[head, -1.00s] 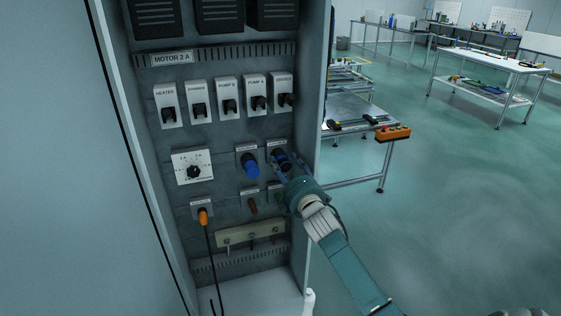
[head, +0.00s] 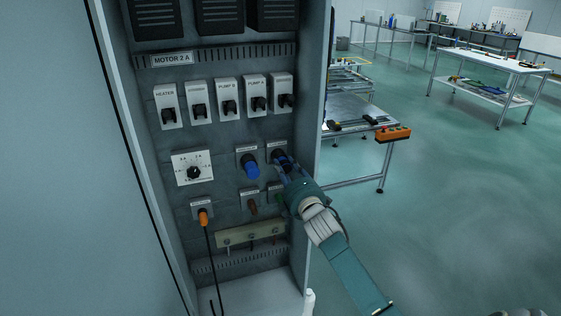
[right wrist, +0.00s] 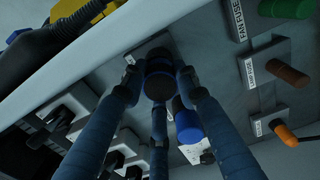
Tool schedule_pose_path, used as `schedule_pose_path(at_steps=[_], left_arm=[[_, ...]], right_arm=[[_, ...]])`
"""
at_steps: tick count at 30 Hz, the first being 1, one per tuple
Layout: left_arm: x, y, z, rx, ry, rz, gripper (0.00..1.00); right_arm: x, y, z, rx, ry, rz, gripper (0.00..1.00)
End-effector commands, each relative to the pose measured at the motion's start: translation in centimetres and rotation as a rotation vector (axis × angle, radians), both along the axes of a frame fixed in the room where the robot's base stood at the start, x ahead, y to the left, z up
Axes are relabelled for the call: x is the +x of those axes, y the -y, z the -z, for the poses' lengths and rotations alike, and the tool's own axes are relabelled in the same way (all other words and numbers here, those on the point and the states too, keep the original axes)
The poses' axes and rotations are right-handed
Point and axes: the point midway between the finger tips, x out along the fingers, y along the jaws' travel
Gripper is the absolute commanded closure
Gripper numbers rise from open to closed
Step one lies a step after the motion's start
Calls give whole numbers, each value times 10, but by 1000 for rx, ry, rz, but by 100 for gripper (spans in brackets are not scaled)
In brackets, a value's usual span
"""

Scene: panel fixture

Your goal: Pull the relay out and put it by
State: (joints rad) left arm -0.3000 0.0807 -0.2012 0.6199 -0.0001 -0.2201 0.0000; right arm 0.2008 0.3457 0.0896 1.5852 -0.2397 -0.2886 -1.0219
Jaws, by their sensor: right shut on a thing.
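The relay (right wrist: 159,80) is a dark round plug with a blue band, seated at the panel in the right end of the row of two blue plugs. My right gripper (head: 283,163) is shut on it, its fingers wrapped around its sides. In the right wrist view the fingers (right wrist: 158,85) close around it from several sides. The fingers partly hide the relay in the head view. Whether it has come away from its socket I cannot tell. My left gripper is not in view.
A second blue plug (head: 250,166) sits close to the left. Below are a green plug (right wrist: 286,9), a brown fuse (head: 252,204) and an orange plug (head: 203,216) with a cable. The cabinet side wall (head: 312,120) is close on the right. A table (head: 350,108) stands beyond it.

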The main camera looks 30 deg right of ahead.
Motion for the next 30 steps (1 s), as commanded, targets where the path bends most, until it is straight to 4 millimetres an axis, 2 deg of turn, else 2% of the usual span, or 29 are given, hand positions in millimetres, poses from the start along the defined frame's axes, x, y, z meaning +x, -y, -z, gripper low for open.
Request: schedule_pose_path(at_steps=[30], left_arm=[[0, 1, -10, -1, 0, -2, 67]], right_arm=[[-20, -5, -2, 1, 2, 0, 100]])
